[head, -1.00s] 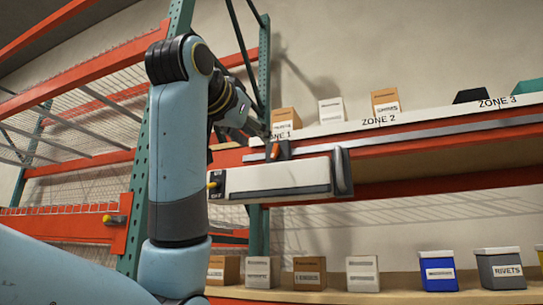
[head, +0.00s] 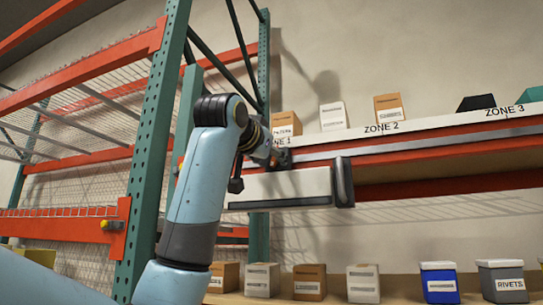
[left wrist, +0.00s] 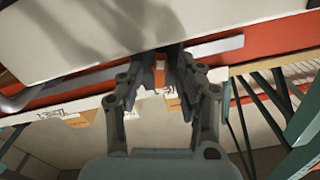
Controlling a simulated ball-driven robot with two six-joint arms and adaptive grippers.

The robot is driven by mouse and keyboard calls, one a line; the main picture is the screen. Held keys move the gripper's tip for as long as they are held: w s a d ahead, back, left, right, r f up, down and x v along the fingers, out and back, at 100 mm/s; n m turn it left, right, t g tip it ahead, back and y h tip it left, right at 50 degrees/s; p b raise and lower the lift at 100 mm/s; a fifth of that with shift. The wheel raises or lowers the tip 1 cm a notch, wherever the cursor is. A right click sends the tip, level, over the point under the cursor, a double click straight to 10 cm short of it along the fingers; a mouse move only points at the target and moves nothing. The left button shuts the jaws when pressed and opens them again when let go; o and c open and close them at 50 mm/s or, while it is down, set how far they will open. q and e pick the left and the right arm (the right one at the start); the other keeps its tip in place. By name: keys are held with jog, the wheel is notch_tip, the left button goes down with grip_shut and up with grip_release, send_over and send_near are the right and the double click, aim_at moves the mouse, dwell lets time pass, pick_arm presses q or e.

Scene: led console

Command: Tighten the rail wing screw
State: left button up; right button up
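A long white lamp body (head: 290,183) with a dark end cap (head: 344,182) hangs below the grey rail (head: 400,144) on the shelf front. The orange wing screw (left wrist: 160,76) shows between my left fingers in the left wrist view. My left gripper (head: 279,157) is at the dark clamp on the rail, above the lamp. In the left wrist view its two dark fingers (left wrist: 163,70) stand apart, one on each side of the screw, with no clear sign of a grip on it. The gripper and wrist partly hide the clamp in the head view. My right gripper is not in view.
Small cartons (head: 333,116) stand on the upper shelf behind the zone labels. Cartons, a blue bin (head: 438,284) and a grey rivets bin (head: 502,283) stand on the lower shelf. A green rack post (head: 158,150) rises beside my left arm.

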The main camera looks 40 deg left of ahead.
pick_arm(q)
grip_shut()
jog(key=m, duration=0.4)
dwell(0.4)
grip_release()
jog(key=shift+s, duration=0.1)
jog(key=v, duration=1.2)
